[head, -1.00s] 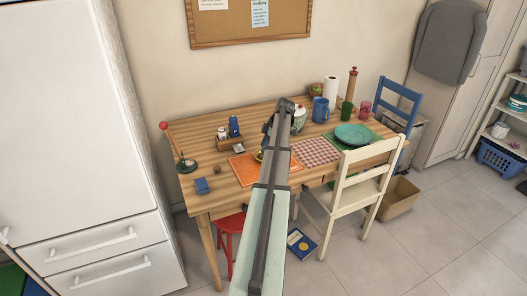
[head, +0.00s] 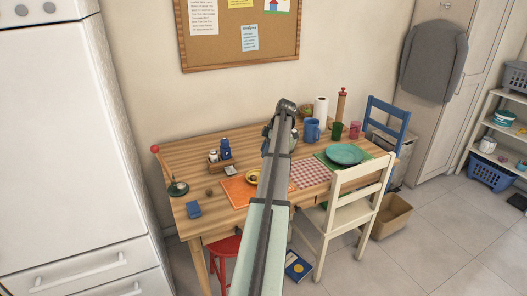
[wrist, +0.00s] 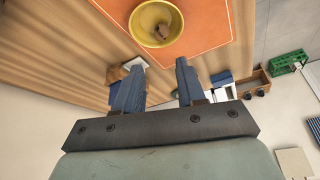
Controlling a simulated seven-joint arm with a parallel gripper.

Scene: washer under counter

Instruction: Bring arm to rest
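My arm reaches out over the wooden table (head: 205,150) in the head view, and its far end hides my gripper there. In the wrist view my gripper (wrist: 158,80) has its two blue fingers spread apart with nothing between them. A yellow bowl (wrist: 143,28) holding a small brown item sits on an orange placemat (wrist: 205,35) beyond the fingers. The bowl (head: 252,177) and placemat (head: 236,192) also show in the head view, partly hidden by my arm.
A blue mug (head: 312,130), paper towel roll (head: 321,110) and teal plate (head: 344,154) stand on the table's right half. A white chair (head: 345,212) is at the front, a red stool (head: 222,250) under the table. A white fridge (head: 50,150) stands at left.

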